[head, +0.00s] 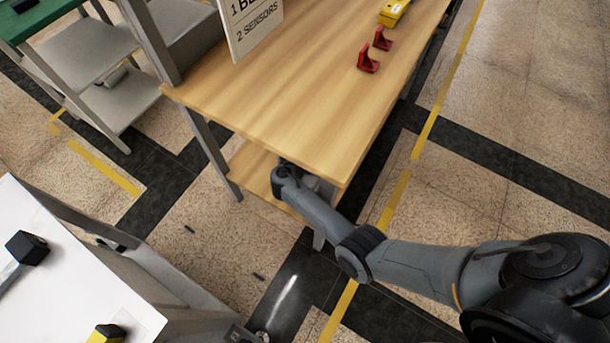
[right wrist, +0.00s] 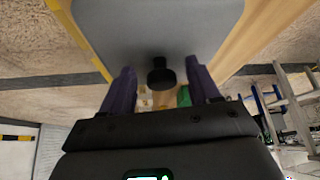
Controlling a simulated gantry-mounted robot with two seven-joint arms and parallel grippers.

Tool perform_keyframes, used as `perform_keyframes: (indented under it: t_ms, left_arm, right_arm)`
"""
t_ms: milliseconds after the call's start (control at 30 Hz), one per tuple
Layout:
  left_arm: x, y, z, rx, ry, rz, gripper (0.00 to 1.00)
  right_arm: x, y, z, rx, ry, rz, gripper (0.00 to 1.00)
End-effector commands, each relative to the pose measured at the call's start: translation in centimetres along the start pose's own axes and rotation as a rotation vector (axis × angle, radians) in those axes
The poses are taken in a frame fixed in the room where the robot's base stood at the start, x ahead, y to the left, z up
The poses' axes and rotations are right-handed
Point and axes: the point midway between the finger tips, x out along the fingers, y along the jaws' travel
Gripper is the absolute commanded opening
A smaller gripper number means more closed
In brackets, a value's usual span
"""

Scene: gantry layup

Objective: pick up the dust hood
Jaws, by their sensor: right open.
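In the right wrist view a large smooth grey panel with rounded corners, which looks like the dust hood (right wrist: 150,25), fills the top middle. A black round knob (right wrist: 160,72) sticks out from it. My right gripper (right wrist: 161,88) is open, with one finger on each side of the knob and gaps between. I cannot tell how deep the knob sits between the fingers. In the head view my right arm reaches under the near end of the wooden table, and its fingers are hidden there. A small grey part (head: 322,188) shows beside the wrist, perhaps the hood. My left gripper is not in view.
The wooden table (head: 285,105) overhangs a lower wooden shelf (head: 252,168). A white cabinet (head: 60,270) stands at lower left, grey shelving (head: 95,50) at upper left. Floor at right is clear.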

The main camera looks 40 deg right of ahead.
Motion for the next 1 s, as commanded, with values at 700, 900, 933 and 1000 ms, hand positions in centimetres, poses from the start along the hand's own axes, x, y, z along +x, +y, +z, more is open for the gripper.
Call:
perform_keyframes:
  t_ms: [700, 900, 933, 1000]
  left_arm:
    - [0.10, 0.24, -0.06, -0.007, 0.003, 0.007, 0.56]
    - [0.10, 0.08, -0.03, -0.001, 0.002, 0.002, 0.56]
    - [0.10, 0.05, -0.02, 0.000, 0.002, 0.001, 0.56]
    - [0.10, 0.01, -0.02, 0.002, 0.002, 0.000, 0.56]
  right_arm:
    - [0.22, -0.05, -0.03, 0.000, 0.000, -0.001, 0.00]
    - [0.18, -0.09, -0.09, 0.000, 0.001, -0.002, 0.00]
    - [0.18, -0.09, -0.09, 0.000, 0.001, -0.002, 0.00]
    - [0.18, -0.08, -0.09, 0.000, 0.001, -0.002, 0.00]
